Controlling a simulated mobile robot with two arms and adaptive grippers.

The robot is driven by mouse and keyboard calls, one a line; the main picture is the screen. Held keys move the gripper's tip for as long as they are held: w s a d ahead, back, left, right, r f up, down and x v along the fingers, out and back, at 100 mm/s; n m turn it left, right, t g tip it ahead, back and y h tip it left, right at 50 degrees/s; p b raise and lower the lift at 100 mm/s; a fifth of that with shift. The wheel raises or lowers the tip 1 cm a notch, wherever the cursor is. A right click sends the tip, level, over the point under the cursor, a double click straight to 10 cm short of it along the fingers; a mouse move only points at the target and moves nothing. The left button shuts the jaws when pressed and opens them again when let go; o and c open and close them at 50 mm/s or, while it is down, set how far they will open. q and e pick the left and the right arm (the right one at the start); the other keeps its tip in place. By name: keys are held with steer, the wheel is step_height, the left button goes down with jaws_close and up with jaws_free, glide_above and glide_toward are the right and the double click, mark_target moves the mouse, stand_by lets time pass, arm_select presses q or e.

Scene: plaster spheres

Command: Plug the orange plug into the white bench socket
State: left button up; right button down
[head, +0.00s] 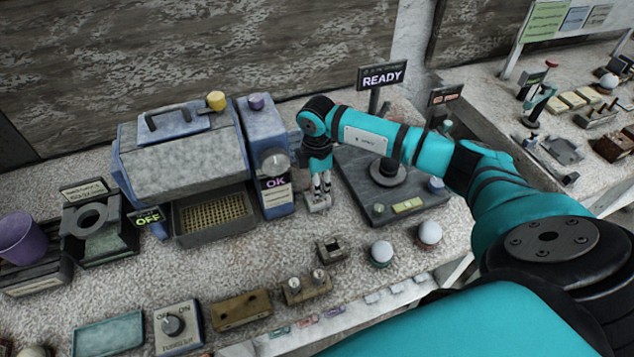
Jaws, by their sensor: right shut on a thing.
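My right gripper (321,188) points down between the blue-grey machine and the dark flat unit. It is shut on a small pale grey piece (318,204) at its fingertips, close to the bench top; I cannot tell whether the piece touches the bench. I cannot make out an orange plug or be sure of a white bench socket. A small grey block with a dark opening (331,249) sits on the bench just nearer than the gripper. My left gripper is not in view.
The blue-grey machine (180,160) with a lit OK panel stands left of the gripper. The dark flat unit (355,180) with the READY sign (382,76) is at the right. Two white spheres (382,251) (429,233) and a brown two-post block (305,288) lie near the front edge.

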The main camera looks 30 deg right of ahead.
steer(key=shift+f, duration=0.15)
steer(key=c, duration=1)
jaws_free()
steer(key=shift+r+p, duration=1.6)
steer(key=shift+r, duration=0.4)
steer(key=shift+s, duration=0.1)
